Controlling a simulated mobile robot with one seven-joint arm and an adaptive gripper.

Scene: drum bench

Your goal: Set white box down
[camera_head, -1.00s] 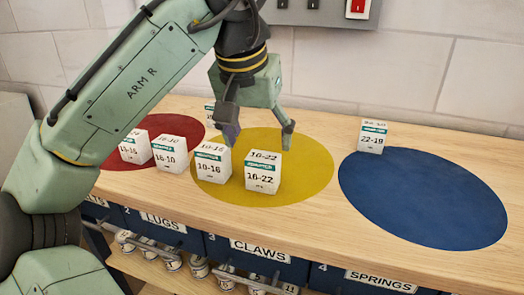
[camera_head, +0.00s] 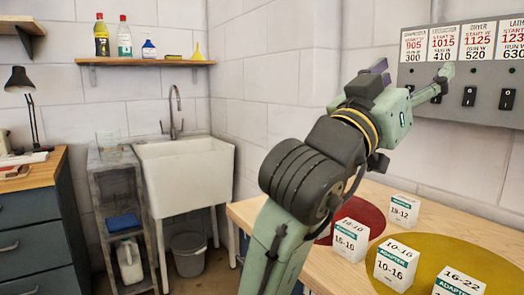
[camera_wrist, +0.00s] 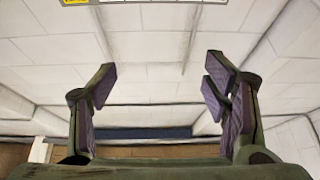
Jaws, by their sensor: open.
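Several white boxes with green bands stand upright on the wooden bench. In the head view, the 10-16 box (camera_head: 396,265) stands on the yellow disc (camera_head: 470,256). The 16-22 box (camera_head: 458,283) is cut off by the bottom edge. The 10-10 box (camera_head: 350,240) stands by the red disc (camera_head: 369,215), and another white box (camera_head: 403,210) stands farther back. My gripper (camera_head: 412,72) is open, raised high above the bench near the wall panel. In the wrist view my gripper (camera_wrist: 160,85) has its fingers spread with nothing between them. My arm hides part of the red disc.
A switch panel (camera_head: 470,95) with several labels is on the wall behind my gripper. A white sink (camera_head: 185,175) stands left of the bench, with a grey bucket (camera_head: 188,254) below. A shelf (camera_head: 145,63) holds bottles. A lamp (camera_head: 22,90) is at far left.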

